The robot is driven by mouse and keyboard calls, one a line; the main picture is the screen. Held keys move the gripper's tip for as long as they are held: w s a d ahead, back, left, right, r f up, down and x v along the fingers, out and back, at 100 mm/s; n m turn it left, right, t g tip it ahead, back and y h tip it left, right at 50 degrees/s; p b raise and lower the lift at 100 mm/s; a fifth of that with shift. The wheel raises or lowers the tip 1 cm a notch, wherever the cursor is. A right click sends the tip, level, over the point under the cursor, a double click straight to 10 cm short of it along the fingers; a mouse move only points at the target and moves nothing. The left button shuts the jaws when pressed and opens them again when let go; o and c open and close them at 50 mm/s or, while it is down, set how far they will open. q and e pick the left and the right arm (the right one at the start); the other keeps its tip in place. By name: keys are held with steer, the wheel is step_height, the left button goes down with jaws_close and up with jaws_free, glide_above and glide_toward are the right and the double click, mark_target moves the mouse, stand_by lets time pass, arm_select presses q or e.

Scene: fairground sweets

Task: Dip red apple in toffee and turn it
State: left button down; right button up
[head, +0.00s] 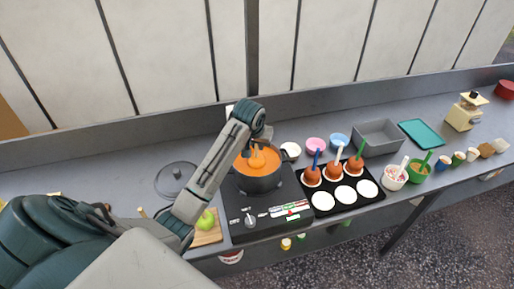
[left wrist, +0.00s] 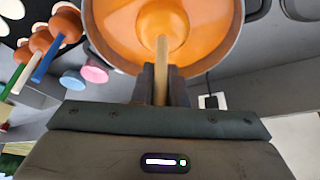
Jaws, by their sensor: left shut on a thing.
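My left gripper (head: 258,142) is above the dark pot (head: 262,184), which stands on the black hob (head: 245,212) and holds orange toffee (head: 243,167). In the left wrist view the gripper (left wrist: 161,82) is shut on a pale wooden stick (left wrist: 162,60). The stick runs into a rounded, toffee-coloured apple (left wrist: 158,20) sitting in the toffee (left wrist: 115,25). The apple also shows in the head view (head: 257,160). Its top is coated orange and its lower part is hidden; no red shows. My right gripper is not in view.
Right of the hob, a black tray (head: 330,182) holds several coated apples on sticks and white discs. A grey bin (head: 378,138), bowls and cups stand further right. A glass lid (head: 176,178) and a green apple (head: 206,221) on a board lie left.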

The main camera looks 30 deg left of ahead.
arm_select(q)
steer(key=shift+r, duration=2.55)
steer(key=shift+r, duration=3)
